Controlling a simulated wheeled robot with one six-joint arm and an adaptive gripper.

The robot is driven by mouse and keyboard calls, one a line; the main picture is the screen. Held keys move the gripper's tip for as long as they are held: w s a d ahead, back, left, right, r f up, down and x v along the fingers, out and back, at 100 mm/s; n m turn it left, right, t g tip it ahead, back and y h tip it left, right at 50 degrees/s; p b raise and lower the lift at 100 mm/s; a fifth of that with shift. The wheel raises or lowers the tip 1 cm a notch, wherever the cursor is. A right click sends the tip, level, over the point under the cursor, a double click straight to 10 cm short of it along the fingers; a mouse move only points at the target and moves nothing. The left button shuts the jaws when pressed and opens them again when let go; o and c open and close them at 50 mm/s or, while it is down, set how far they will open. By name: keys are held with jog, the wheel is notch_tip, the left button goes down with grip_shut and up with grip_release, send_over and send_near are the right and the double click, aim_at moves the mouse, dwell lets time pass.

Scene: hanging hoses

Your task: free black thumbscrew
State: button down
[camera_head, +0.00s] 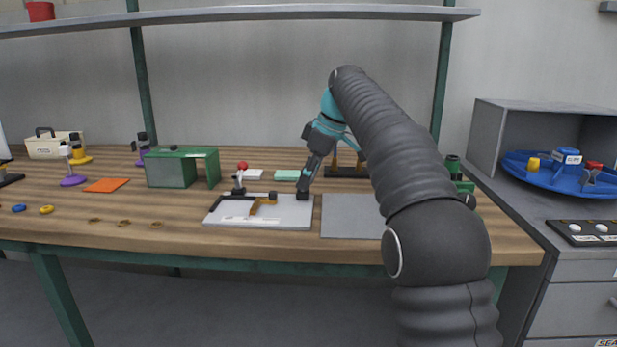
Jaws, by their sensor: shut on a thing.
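A pale plate (285,214) lies on the wooden workbench, with an orange-brown bracket (262,203) on it. My gripper (304,191) reaches down to the plate's right back edge. It is shut on a small dark piece there, which looks like the black thumbscrew (303,196). The fingers hide most of this piece, so its threads and seat cannot be made out.
A grey mat (352,216) lies right of the plate, partly behind my arm. A green open housing (182,168) stands to the left, near an orange pad (106,185). A blue round tray (560,175) sits in the grey cabinet at right.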

jog(key=c, duration=0.8)
grip_release()
jog(key=shift+c, duration=0.2)
jog(key=w+v, duration=0.1)
jog(key=v, duration=0.6)
jog(key=shift+s+r, duration=0.2)
jog(key=shift+s, duration=0.3)
jog(key=shift+s+d+r, duration=0.1)
